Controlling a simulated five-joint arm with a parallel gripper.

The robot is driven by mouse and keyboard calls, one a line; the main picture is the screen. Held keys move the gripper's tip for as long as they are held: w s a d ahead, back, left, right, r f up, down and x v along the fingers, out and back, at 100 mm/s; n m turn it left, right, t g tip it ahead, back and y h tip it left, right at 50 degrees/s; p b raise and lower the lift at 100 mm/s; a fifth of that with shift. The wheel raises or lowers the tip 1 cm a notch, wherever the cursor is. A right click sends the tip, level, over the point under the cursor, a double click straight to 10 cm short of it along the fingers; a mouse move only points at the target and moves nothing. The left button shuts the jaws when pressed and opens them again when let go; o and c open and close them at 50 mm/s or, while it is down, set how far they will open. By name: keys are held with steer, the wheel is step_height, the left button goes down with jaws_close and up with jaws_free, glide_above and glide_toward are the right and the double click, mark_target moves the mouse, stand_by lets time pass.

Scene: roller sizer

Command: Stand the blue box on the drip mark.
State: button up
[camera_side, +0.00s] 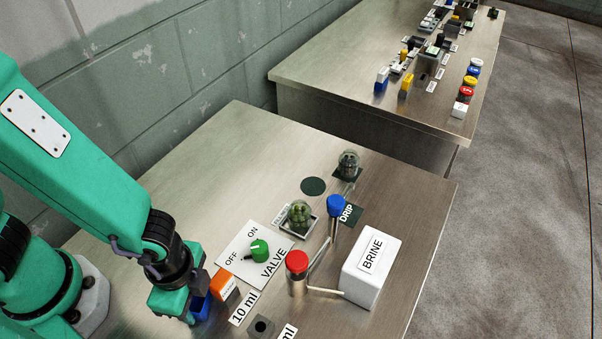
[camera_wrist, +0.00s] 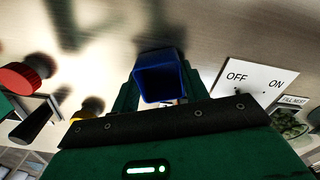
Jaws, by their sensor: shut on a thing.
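The blue box (camera_side: 202,306) is a small open-topped box, low in the side view beside the orange block. My gripper (camera_side: 196,308) is shut on it. In the wrist view the blue box (camera_wrist: 160,80) sits between my fingers, its hollow facing the camera. I cannot tell whether it touches the table. A dark green square lettered DRIP (camera_side: 351,215) lies on the table to the upper right, well away from my gripper. The blue-capped post stands at its left edge and may hide part of it.
Between them are an orange block (camera_side: 223,286), the valve plate (camera_side: 240,274) with a green knob, a clear-domed unit (camera_side: 300,216) and a red-capped post (camera_side: 297,272). The blue-capped post (camera_side: 336,207) and a white BRINE box (camera_side: 362,285) stand near the DRIP square. A dark disc (camera_side: 313,186) lies farther back.

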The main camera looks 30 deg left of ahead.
mark_target(196, 305)
steer(key=o, duration=1)
steer(key=shift+c, duration=0.2)
steer(key=shift+r, duration=0.1)
step_height(196, 305, up, 12)
stand_by(0.8)
